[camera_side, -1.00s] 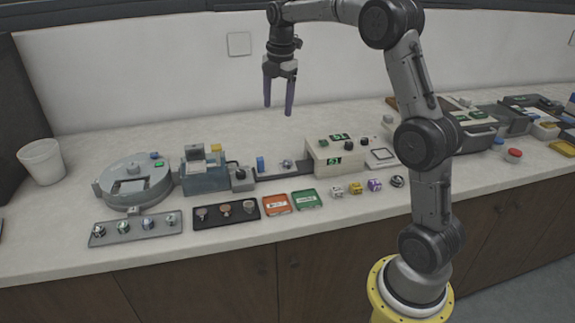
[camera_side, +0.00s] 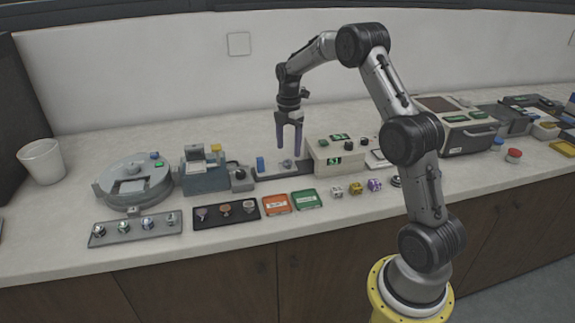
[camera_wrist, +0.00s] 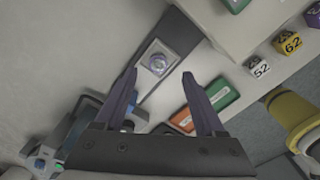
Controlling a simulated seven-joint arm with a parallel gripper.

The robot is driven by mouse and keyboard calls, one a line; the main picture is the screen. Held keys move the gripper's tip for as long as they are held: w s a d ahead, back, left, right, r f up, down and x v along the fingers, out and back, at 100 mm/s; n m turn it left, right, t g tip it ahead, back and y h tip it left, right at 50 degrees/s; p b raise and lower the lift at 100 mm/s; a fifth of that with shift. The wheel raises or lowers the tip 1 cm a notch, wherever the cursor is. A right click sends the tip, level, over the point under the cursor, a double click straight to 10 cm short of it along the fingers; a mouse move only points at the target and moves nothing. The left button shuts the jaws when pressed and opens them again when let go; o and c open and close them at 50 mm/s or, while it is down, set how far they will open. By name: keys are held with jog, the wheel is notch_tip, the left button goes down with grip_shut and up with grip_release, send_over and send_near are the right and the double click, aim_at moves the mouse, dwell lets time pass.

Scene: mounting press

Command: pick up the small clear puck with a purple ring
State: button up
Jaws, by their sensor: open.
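The small clear puck with a purple ring (camera_wrist: 157,63) sits on a light square plate (camera_wrist: 170,48) on a dark strip in the wrist view. In the side view the puck (camera_side: 287,163) is tiny, and its ring is too small to make out. My gripper (camera_side: 288,150) points down above it, open and empty. In the wrist view the puck shows between the tips of my gripper (camera_wrist: 160,73), slightly beyond them. The fingers do not appear to touch it.
A beige control box (camera_side: 330,155) stands close on the right of the strip. A blue block (camera_side: 260,164) stands on its left end. Counter behind is clear.

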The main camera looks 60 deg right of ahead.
aim_at(288, 162)
notch_tip(288, 162, down, 5)
jog(key=shift+w+r, duration=0.1)
jog(key=shift+w, duration=0.05)
grip_shut()
dwell(0.4)
